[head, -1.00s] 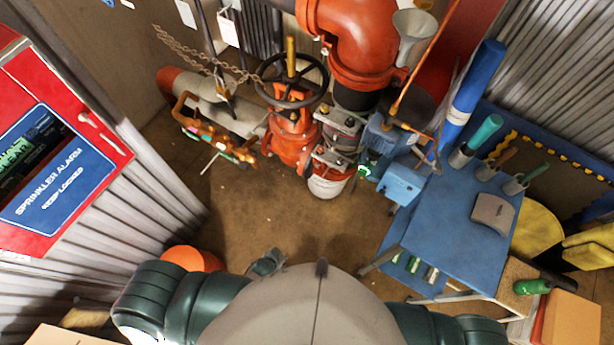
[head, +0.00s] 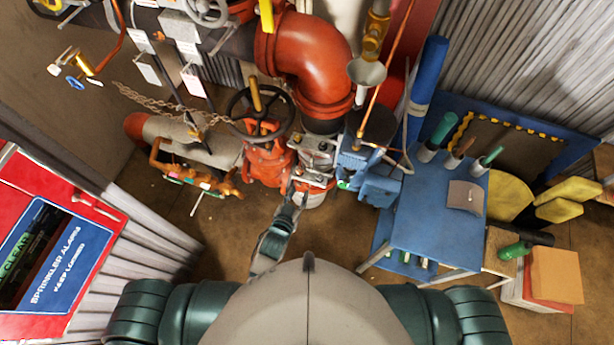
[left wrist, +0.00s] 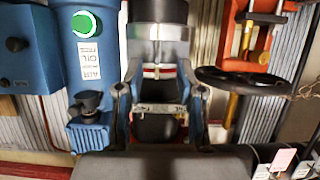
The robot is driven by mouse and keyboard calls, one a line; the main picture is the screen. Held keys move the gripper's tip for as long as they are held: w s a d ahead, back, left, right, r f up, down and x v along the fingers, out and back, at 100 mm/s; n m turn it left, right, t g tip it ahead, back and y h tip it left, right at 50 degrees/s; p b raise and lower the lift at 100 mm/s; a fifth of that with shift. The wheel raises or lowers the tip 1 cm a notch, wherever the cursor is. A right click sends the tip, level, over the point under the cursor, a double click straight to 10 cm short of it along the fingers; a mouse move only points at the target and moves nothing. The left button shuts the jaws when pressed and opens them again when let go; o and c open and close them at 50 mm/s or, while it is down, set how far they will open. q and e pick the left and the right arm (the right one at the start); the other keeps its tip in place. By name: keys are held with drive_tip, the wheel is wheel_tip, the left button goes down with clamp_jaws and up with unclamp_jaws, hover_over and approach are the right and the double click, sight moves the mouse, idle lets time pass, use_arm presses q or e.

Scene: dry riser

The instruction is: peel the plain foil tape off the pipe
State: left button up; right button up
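The vertical pipe (head: 322,122) is dark at its upper end, below the red elbow, with silvery bands around it lower down. In the left wrist view a wide silvery band (left wrist: 158,47) wraps the pipe, with a thin white and red stripe below it. I cannot tell for sure which band is the plain foil tape. My left gripper (head: 300,192) reaches up to the pipe's lower part in the head view. In the left wrist view its fingers (left wrist: 160,98) are apart, one on each side of the pipe, with no clear grip. My right gripper is out of view.
A red valve with a black handwheel (head: 262,112) stands left of the pipe. A blue box (head: 380,187) is close on its right. A blue cart (head: 435,225) with tools stands farther right. A red alarm cabinet (head: 40,250) is at left. The floor between is clear.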

use_arm(q)
approach(311, 171)
drive_tip(key=w, duration=0.2)
drive_tip(key=x, duration=0.4)
drive_tip(key=d+x, duration=0.1)
drive_tip(key=x, duration=0.1)
drive_tip(key=shift+d+f, duration=0.15)
drive_tip(key=shift+f, duration=0.25)
drive_tip(key=shift+a, duration=0.5)
drive_tip(key=shift+c, duration=0.2)
clamp_jaws()
drive_tip(key=shift+d, duration=0.3)
drive_tip(key=shift+s+a, duration=0.2)
